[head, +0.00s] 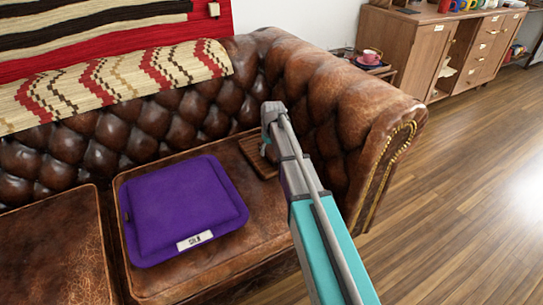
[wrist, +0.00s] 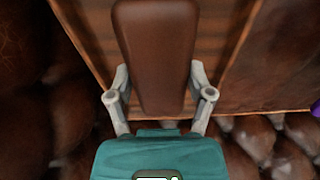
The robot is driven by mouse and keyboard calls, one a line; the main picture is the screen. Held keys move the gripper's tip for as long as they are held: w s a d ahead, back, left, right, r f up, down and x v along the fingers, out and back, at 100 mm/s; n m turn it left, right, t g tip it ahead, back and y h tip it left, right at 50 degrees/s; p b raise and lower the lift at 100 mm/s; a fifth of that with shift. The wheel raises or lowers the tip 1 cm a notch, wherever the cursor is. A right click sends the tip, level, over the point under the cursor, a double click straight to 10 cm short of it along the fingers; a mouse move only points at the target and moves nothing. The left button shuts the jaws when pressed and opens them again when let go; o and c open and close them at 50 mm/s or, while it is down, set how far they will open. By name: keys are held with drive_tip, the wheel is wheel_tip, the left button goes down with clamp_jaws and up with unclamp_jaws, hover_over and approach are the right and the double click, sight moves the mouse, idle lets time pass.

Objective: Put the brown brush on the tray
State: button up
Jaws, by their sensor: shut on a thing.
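The brown brush (wrist: 155,45) shows in the wrist view as a long, smooth, rounded brown block between the two grey fingers. My gripper (wrist: 159,76) is shut on it. The wooden tray (wrist: 218,92) lies below the brush in the wrist view. In the head view the tray (head: 257,160) sits on the leather sofa seat in the corner by the armrest, partly hidden by my arm. My gripper is over the tray there, and the brush is not clearly visible. I cannot tell whether the brush touches the tray.
A purple cushion (head: 183,209) with a white label lies on the seat left of the tray. The tufted sofa back and armrest (head: 345,110) rise close around the tray. A patterned blanket (head: 110,85) covers the backrest. A wooden cabinet (head: 412,50) stands behind.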

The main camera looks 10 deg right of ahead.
sight(272, 151)
drive_tip(key=shift+f, duration=0.5)
drive_tip(key=shift+f+b, duration=0.15)
drive_tip(key=shift+b, duration=0.25)
drive_tip(key=o, duration=1.1)
drive_tip(key=shift+r, duration=0.2)
drive_tip(key=r+p, duration=0.4)
drive_tip(key=s+r+p, duration=0.1)
drive_tip(key=r+p, duration=0.7)
drive_tip(key=shift+s+d, duration=0.2)
drive_tip(key=shift+s, duration=0.1)
